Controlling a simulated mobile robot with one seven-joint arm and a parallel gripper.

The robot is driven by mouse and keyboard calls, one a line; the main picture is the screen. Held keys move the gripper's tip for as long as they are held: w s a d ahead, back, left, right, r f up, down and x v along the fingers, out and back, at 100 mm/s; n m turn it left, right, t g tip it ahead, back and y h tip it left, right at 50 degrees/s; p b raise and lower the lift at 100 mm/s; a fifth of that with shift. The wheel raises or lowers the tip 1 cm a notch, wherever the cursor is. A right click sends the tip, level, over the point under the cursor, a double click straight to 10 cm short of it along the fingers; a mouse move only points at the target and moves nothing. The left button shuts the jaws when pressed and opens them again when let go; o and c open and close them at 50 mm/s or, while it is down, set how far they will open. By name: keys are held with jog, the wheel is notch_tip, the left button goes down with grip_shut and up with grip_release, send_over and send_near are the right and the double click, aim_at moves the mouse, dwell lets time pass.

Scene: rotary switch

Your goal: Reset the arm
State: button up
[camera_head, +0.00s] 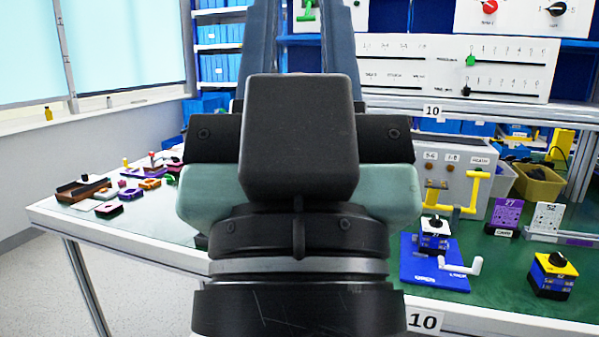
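My gripper (303,40) fills the middle of the view, seen from behind, with its black and pale green body in front of the table. Its two blue-grey fingers point up and away, with a clear gap between them. Their tips run out of the top of the frame. Nothing shows held between the visible parts. A rotary switch with a black knob on a white top (435,224) stands on a blue base (428,272) to the right. Another rotary switch with a yellow top and black knob (556,264) stands at the far right.
My arm hides the middle of the green table (508,288). A grey box with a yellow handle (455,165) stands behind the switches. A slider panel (400,62) sits on the shelf above. Small coloured parts (130,193) lie at the left.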

notch_tip(320, 180, up, 27)
jog(key=p, duration=2.4)
jog(key=shift+f+p, duration=0.15)
jog(key=shift+p, duration=0.15)
